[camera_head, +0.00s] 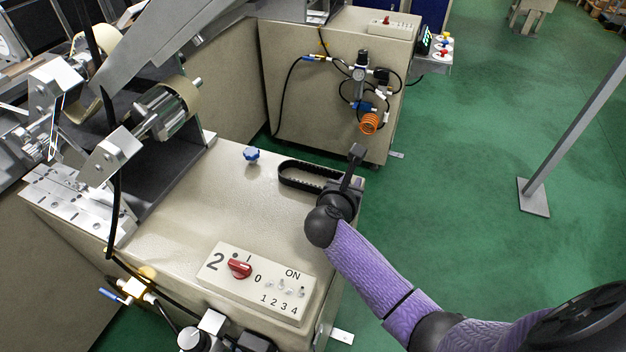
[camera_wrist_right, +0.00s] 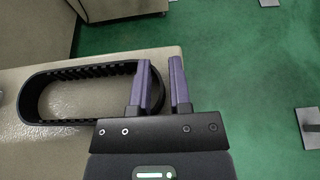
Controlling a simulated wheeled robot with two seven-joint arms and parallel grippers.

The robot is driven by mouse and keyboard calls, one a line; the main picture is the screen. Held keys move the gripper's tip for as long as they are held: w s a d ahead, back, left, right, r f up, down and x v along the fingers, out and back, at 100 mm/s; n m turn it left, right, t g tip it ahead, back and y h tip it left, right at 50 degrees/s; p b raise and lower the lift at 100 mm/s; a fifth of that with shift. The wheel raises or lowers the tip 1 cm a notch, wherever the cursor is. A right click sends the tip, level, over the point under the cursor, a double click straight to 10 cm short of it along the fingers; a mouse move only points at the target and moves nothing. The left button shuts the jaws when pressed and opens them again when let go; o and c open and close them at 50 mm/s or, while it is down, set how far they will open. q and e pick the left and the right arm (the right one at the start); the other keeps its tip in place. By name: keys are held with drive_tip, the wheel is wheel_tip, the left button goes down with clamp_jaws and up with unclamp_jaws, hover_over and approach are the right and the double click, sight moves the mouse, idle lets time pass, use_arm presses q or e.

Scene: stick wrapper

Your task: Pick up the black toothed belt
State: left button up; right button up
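The black toothed belt (camera_head: 298,186) lies as a long closed loop, teeth inward, on the beige machine top near its right edge. In the right wrist view the belt (camera_wrist_right: 78,73) stretches left from my gripper. My right gripper (camera_head: 353,165) is at the loop's right end. In the right wrist view its two purple-grey fingers (camera_wrist_right: 162,80) stand apart, one over the inside of the loop and one outside it. The belt's end shows in the gap between them; whether either finger touches it I cannot tell. My left gripper is not in view.
A blue star knob (camera_head: 252,154) stands left of the belt. A control panel with a red switch (camera_head: 239,268) is at the front. Rollers and metal brackets (camera_head: 160,115) fill the left. Another beige cabinet (camera_head: 300,110) stands behind. Open green floor lies to the right.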

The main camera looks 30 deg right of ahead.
clamp_jaws()
drive_tip(key=shift+r, duration=0.1)
